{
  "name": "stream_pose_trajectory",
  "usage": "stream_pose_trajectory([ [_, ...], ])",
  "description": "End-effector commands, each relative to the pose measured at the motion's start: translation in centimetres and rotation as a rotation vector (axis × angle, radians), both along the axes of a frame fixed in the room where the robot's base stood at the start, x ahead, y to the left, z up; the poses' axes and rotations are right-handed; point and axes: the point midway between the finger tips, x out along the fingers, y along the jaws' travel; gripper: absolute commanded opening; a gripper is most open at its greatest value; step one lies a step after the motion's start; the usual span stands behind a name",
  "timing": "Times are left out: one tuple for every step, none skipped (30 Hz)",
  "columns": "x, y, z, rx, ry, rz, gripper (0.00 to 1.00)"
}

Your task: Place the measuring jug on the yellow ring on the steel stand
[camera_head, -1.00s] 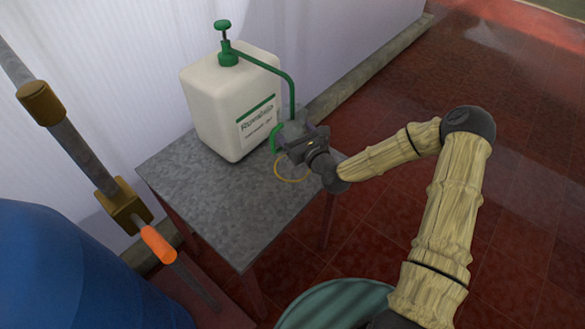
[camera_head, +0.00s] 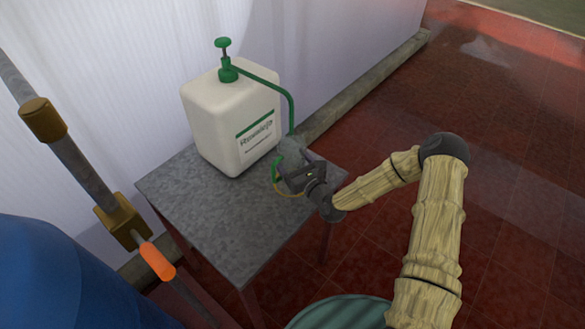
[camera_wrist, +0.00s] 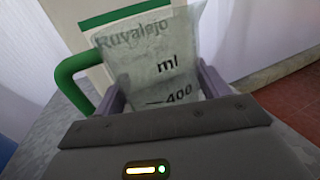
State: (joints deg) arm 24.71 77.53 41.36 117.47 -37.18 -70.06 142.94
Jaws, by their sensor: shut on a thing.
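The measuring jug (camera_wrist: 165,70) is clear, with "ml" and "400" marks and a green handle (camera_wrist: 76,78) at the left in the wrist view. My gripper (camera_wrist: 160,90) is shut on it, one finger on each side. In the head view the jug (camera_head: 290,149) shows as a greyish shape by my gripper (camera_head: 293,170), near the right edge of the steel stand (camera_head: 210,215). The yellow ring (camera_head: 288,194) shows as a thin arc just below my gripper, the rest hidden. The jug's base is hidden, so I cannot tell whether it touches the ring.
A large white container (camera_head: 228,120) with a green pump and bent green spout (camera_head: 268,80) stands at the back of the stand, close to the jug. A blue barrel (camera_head: 60,280) and a pipe with an orange-handled valve (camera_head: 157,262) are at the left. The stand's front is clear.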

Motion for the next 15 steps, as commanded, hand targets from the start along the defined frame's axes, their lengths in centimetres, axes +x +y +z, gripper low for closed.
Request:
stream_pose_trajectory([
  [0.0, 0.1, -0.6, -0.001, 0.001, 0.001, 0.50],
  [-0.1, 0.1, -1.0, -0.001, 0.001, 0.002, 0.50],
  [-0.1, 0.1, -1.7, -0.001, 0.002, 0.001, 0.50],
  [0.0, 0.1, -2.1, -0.001, 0.003, 0.000, 0.50],
  [0.0, 0.1, -2.5, 0.000, 0.002, 0.000, 0.50],
  [0.0, 0.1, -3.0, 0.000, 0.002, 0.001, 0.50],
  [-0.1, 0.1, -3.2, 0.000, 0.001, 0.001, 0.50],
  [-0.1, 0.1, -3.4, 0.001, 0.001, 0.001, 0.50],
  [0.0, 0.1, -3.4, 0.000, 0.000, 0.001, 0.50],
  [0.0, 0.0, -3.4, 0.001, -0.001, 0.001, 0.50],
  [0.0, 0.0, -3.4, 0.001, -0.001, 0.001, 0.50],
  [0.0, 0.0, -3.4, 0.001, -0.001, 0.001, 0.50],
  [0.0, 0.0, -3.4, 0.001, -0.001, 0.001, 0.50],
  [0.0, 0.0, -3.4, 0.000, 0.000, 0.001, 0.50],
  [0.0, 0.0, -3.4, 0.000, 0.000, 0.001, 0.50],
])
